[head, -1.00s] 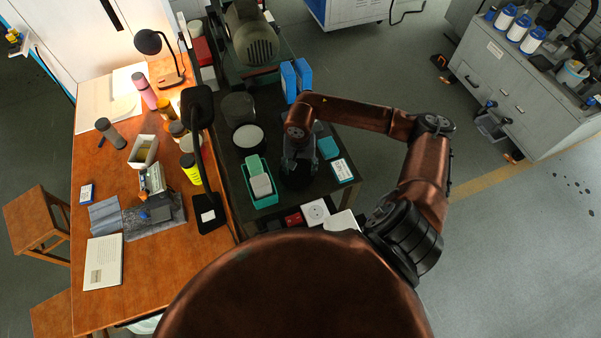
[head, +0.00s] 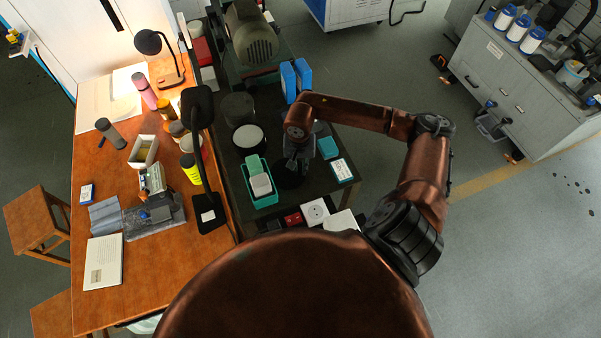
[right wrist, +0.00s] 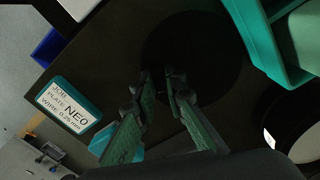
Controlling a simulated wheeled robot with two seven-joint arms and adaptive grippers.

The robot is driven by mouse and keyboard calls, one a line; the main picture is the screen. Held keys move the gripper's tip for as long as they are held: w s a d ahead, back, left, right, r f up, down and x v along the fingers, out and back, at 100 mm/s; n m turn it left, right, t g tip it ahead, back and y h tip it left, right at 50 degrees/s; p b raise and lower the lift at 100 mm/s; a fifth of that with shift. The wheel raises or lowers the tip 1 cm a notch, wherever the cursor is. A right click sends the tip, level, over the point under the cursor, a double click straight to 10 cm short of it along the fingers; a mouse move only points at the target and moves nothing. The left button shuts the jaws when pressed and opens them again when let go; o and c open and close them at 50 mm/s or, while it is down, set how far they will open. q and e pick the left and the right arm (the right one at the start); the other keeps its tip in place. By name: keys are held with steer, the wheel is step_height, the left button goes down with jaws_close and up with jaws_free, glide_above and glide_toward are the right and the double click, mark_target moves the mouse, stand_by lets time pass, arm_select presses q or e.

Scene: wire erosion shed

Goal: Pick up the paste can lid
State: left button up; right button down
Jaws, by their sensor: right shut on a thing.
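A flat dark round disc, which I take for the paste can lid (head: 289,176), shows below my right gripper (head: 295,165) on the dark bench. In the right wrist view the disc (right wrist: 205,50) is black on a nearly black surface, so its rim is faint. My right gripper's fingertips (right wrist: 158,80) are close together at the disc's near edge. The gripper is shut on the lid, but the exact grip point and any gap under the lid are hard to tell. My left gripper is not in view.
A teal tray (head: 251,185) with a pale block in it stands left of the gripper. A black-rimmed round thing with a white top (head: 248,138) is behind it. A labelled teal box (head: 342,170) lies to the right. Blue boxes (head: 289,80) stand behind.

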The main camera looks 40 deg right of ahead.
steer(key=shift+a, duration=0.1)
stand_by(0.4)
steer(key=shift+w+r+b, duration=0.15)
steer(key=shift+r+b, duration=0.3)
steer(key=shift+r, duration=0.1)
steer(key=s+a+r+b, duration=0.4)
steer(key=s+a+r, duration=0.3)
steer(key=s+r, duration=0.4)
steer(key=shift+s+a+r, duration=0.15)
steer(key=shift+s+r, duration=0.25)
steer(key=shift+s, duration=0.1)
steer(key=shift+f, duration=0.1)
